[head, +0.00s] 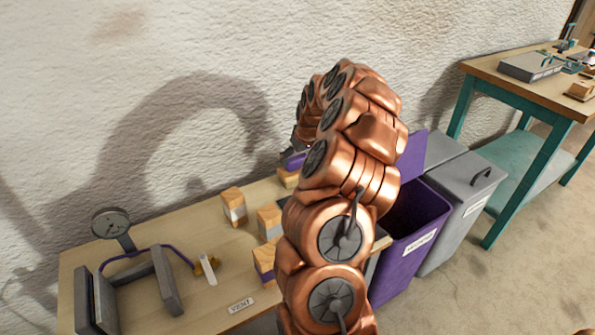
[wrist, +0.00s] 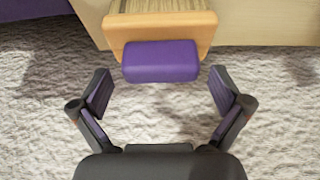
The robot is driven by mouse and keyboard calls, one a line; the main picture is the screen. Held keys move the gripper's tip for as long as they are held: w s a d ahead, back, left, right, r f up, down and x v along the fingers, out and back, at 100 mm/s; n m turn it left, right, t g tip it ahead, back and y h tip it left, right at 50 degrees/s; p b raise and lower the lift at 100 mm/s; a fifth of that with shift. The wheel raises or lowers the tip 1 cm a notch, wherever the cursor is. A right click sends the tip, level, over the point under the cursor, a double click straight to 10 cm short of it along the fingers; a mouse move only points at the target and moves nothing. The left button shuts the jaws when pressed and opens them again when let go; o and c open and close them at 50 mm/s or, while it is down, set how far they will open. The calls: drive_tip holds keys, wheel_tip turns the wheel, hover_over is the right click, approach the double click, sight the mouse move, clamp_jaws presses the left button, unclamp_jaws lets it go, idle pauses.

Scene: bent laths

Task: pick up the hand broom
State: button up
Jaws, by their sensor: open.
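The hand broom shows in the wrist view as a light wooden block with tan bristles (wrist: 160,27) and a rounded purple handle (wrist: 160,62) on its near side. My gripper (wrist: 160,88) is open, its two dark fingers with purple pads spread wide. The handle lies ahead of the gap between the fingertips, roughly centred, and the fingers do not appear to touch it. In the head view a purple and wooden piece (head: 288,179), probably the broom, shows partly behind my copper arm. My gripper is hidden there by the arm.
The wooden table (head: 190,265) stands against a rough white wall (head: 210,50). Several wood blocks with coloured bands, one at the table's back (head: 233,206), lie near the arm. A purple bin (head: 412,230) and grey bin (head: 465,200) stand right.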

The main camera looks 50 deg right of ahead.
drive_tip(key=shift+x, duration=1.05)
drive_tip(key=c, duration=1.2)
